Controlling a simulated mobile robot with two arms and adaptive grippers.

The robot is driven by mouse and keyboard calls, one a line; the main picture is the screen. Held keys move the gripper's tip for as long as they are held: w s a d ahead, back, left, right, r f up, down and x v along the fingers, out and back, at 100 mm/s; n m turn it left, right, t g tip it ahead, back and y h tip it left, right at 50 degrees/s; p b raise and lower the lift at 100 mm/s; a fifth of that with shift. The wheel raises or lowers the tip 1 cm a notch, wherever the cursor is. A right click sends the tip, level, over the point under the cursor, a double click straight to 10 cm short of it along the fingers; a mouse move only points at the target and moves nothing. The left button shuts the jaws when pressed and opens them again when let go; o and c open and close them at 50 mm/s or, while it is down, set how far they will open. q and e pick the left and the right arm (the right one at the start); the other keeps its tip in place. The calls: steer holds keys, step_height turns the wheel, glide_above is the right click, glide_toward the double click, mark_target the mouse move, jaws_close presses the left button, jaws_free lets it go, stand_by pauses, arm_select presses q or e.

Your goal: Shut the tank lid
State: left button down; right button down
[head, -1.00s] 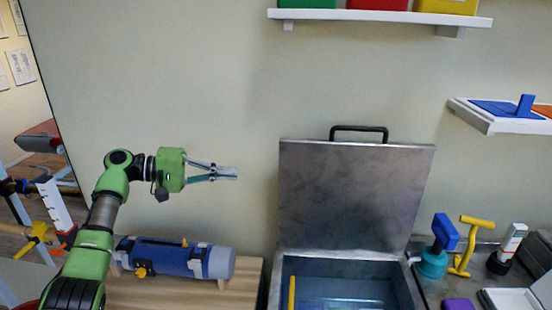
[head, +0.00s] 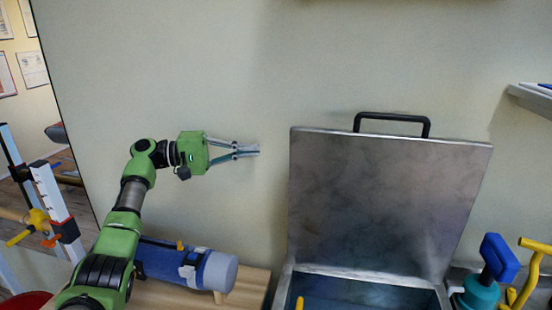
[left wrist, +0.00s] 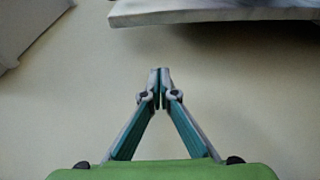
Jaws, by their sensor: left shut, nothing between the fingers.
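The tank lid (head: 385,200) is a grey metal panel standing open, upright against the wall behind the tank. A black handle (head: 392,117) is on its top edge. The tank (head: 370,273) is at the bottom of the head view, its inside dark blue and partly cut off by the frame. My left gripper (head: 258,150) is shut and empty, a little left of the lid and level with its upper part, apart from it. It also shows shut in the left wrist view (left wrist: 160,76), with a grey panel edge, likely the lid (left wrist: 210,14), at the top. My right gripper is not in view.
A blue roll-shaped device (head: 180,263) lies on a wooden top (head: 248,283) below my left arm. A teal and blue tool (head: 490,275) and a yellow tool (head: 530,265) stand right of the tank. Bare wall surrounds the gripper.

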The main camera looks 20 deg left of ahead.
arm_select(q)
steer(key=d+p, duration=0.1)
steer(key=d, duration=0.2)
steer(key=w+d+p, duration=0.1)
steer(key=d+p, duration=0.3)
steer(key=d, duration=0.1)
steer(key=shift+w+d+r, duration=0.3)
steer(key=shift+d, duration=0.05)
steer(key=shift+s+d+f+p, duration=0.1)
steer(key=shift+s+d+p, duration=0.05)
steer(key=shift+s+p, duration=0.4)
steer(key=shift+s, duration=0.1)
